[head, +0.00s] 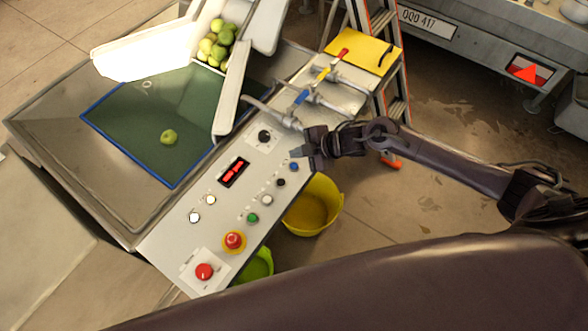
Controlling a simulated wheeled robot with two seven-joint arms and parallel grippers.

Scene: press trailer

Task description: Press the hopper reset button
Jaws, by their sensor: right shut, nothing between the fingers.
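The control panel (222,212) slopes across the middle of the view with a row of small buttons. They include a blue button (294,167), a black button (281,182), a white button (267,199) and a green button (252,217). No label is readable, so I cannot tell which is the hopper reset button. My right gripper (299,152) is shut and empty, its tips close to the blue button's upper side. I cannot tell whether it touches the panel. My left gripper is not in view.
A red button on yellow (234,240) and a red mushroom button (204,271) sit lower on the panel. A yellow bucket (312,207) stands below, and a ladder (398,112) behind.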

